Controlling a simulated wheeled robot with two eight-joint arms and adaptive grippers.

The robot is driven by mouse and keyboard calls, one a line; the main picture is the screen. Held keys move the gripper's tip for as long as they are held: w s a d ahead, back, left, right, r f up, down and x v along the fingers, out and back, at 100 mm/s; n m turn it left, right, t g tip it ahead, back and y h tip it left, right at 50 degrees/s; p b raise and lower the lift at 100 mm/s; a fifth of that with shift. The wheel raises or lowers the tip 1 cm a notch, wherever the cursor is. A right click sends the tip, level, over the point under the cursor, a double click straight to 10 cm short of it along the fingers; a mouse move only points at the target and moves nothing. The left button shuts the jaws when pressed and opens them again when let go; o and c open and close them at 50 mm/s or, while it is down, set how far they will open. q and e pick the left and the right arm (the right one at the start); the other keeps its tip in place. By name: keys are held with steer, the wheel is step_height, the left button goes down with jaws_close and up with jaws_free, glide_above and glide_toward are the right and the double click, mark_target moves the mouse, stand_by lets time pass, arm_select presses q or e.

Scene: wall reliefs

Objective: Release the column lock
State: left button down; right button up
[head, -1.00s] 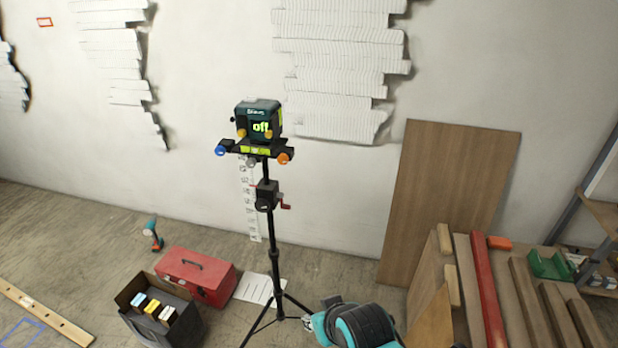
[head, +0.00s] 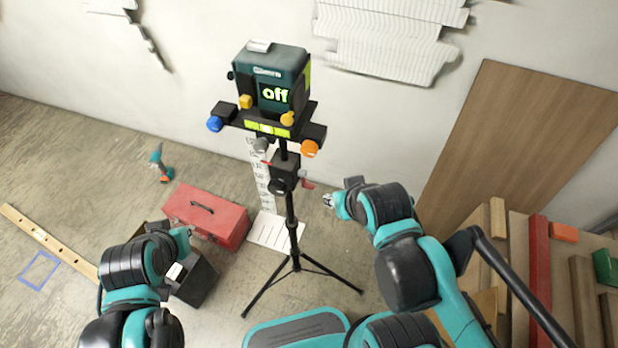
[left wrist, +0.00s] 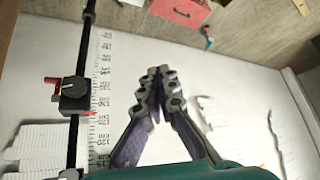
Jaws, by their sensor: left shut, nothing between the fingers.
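A laser level (head: 270,80) with "off" on its screen sits on a black tripod. On the tripod's column, a black clamp block (head: 284,168) carries a dark knob (head: 279,186) and a red crank (head: 307,184). The block also shows in the left wrist view (left wrist: 72,100), with a red part (left wrist: 52,80). My left gripper (head: 183,234) is left of the column, partly hidden by its arm; the left wrist view (left wrist: 160,72) shows its fingers together, empty, apart from the block. My right gripper (head: 328,200) is just right of the column, too small to judge.
A red toolbox (head: 207,214), a dark open box (head: 200,282) and a drill (head: 160,163) are on the floor at left. A graduated strip (head: 258,175) is behind the column. Wooden boards (head: 515,255) stand at right. The tripod's legs spread near my arms.

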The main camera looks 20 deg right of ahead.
arm_select(q)
steer(key=shift+s+a, duration=0.1)
steer(key=shift+s, duration=0.1)
arm_select(e)
steer(key=shift+s+a, duration=0.1)
steer(key=shift+s, duration=0.1)
steer(key=shift+o, duration=0.7)
arm_select(q)
steer(key=w+d+f+n+t+h+p, duration=0.1)
steer(key=w+d+n+h, duration=0.15)
steer(key=d, duration=0.45)
steer(key=w+d+f+n+t+h, duration=0.1)
steer(key=w+d+f+n, duration=0.15)
steer(key=d, duration=0.35)
steer(key=s+d+n+h, duration=0.2)
steer(key=s+d+n, duration=0.2)
steer(key=d, duration=0.7)
steer(key=shift+d+f+n+h+p, duration=0.25)
steer(key=shift+n+h+p, duration=0.1)
steer(key=shift+n, duration=0.75)
arm_select(e)
steer(key=shift+r, duration=0.85)
